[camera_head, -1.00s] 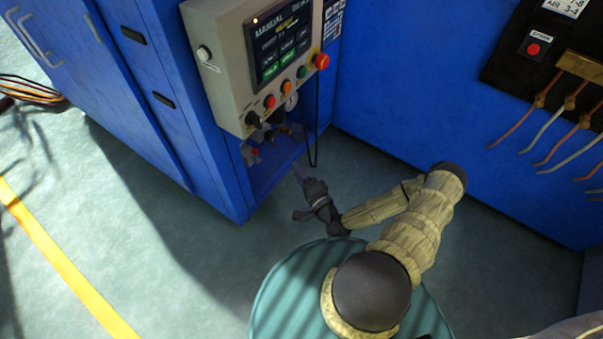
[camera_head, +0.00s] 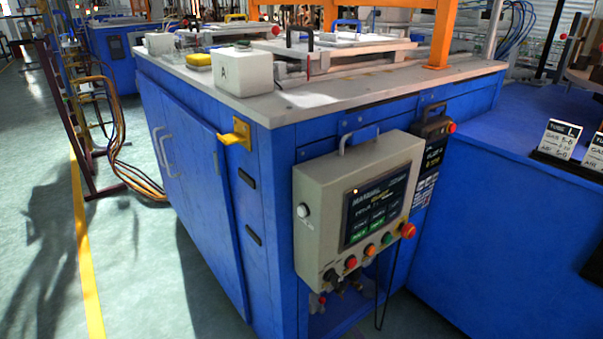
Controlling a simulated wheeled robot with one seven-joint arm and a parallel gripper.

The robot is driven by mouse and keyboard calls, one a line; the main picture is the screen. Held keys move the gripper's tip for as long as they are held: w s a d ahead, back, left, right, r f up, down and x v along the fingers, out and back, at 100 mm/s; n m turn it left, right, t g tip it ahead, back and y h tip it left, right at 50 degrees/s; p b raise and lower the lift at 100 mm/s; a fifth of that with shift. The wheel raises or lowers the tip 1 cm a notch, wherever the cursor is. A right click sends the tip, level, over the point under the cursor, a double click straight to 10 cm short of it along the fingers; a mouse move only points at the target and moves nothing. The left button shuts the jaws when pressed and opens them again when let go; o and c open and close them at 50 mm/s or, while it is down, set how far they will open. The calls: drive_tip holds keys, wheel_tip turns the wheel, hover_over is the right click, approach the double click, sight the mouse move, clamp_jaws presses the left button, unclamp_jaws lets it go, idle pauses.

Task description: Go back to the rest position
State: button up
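My arm and my gripper are out of the picture in the head view now, so I cannot see whether the gripper is open or holds anything. The blue machine cabinet (camera_head: 200,190) stands in the middle with a pale worktop. On its near face hangs a grey control box (camera_head: 325,240) with a lit screen (camera_head: 375,210) that reads "MANUAL". A row of coloured buttons (camera_head: 371,250) and a red mushroom button (camera_head: 407,231) sit along its lower edge.
A second blue cabinet (camera_head: 490,220) adjoins on the right, carrying a sign marked "TUBE L" (camera_head: 560,140). A white block (camera_head: 243,73) sits on the worktop. Orange hoses (camera_head: 125,165) hang at the left. Open floor (camera_head: 140,260) with a yellow line (camera_head: 88,270) lies at the left.

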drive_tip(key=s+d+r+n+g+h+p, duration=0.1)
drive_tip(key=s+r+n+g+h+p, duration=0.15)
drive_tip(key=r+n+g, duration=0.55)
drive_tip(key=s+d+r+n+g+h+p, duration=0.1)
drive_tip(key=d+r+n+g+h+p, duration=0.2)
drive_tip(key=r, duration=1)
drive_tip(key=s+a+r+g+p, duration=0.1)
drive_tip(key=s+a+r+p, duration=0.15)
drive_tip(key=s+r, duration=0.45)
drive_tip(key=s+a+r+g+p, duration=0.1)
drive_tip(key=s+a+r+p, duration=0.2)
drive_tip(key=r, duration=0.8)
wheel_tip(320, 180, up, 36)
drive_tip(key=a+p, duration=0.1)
drive_tip(key=p, duration=3.5)
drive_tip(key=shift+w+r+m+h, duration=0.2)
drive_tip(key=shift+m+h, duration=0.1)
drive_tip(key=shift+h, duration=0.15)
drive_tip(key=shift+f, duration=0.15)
